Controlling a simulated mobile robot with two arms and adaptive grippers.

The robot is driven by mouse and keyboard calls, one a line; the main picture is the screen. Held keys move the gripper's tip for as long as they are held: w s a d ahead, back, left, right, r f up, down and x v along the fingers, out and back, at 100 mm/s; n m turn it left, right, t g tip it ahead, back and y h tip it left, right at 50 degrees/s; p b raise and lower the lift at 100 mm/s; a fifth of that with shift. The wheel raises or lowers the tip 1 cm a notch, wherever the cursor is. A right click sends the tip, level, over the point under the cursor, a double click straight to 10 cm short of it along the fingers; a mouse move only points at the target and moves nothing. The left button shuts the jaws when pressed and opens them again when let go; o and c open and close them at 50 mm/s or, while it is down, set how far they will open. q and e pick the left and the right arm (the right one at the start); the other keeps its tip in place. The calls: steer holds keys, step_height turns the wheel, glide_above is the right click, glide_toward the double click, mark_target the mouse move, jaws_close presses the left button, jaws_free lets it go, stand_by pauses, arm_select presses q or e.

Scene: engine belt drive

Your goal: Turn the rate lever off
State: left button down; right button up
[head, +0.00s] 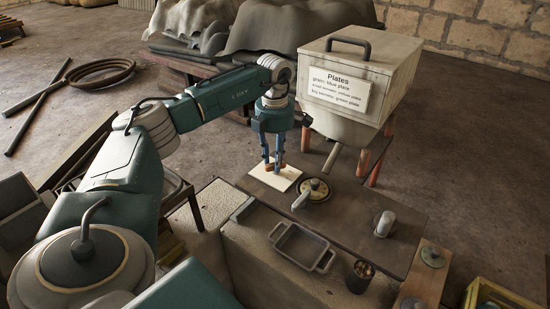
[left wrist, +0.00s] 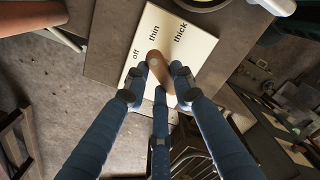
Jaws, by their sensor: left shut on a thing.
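The rate lever (left wrist: 160,70) is a short brown, rounded piece on a white card (left wrist: 185,50) in the left wrist view. The card reads "off", "thin" and "thick" from left to right. The lever's upper end lies below and between "off" and "thin"; its exact setting is hard to tell. My left gripper (left wrist: 160,82) has three blue fingers closed around the lever from both sides and below. In the head view my left gripper (head: 273,166) points down at the white card (head: 283,179) on the dark tabletop. The fingers hide most of the lever there. My right gripper is not in view.
A white box labelled "Plates" (head: 392,65) stands behind and right of my gripper.

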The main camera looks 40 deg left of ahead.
arm_select(q)
steer(key=n+p, duration=0.1)
steer(key=n, duration=0.3)
steer(key=shift+s+r+n, duration=0.1)
steer(key=shift+n, duration=1.3)
steer(key=c, duration=1.4)
jaws_free()
steer(key=shift+c, duration=0.2)
step_height(320, 180, up, 12)
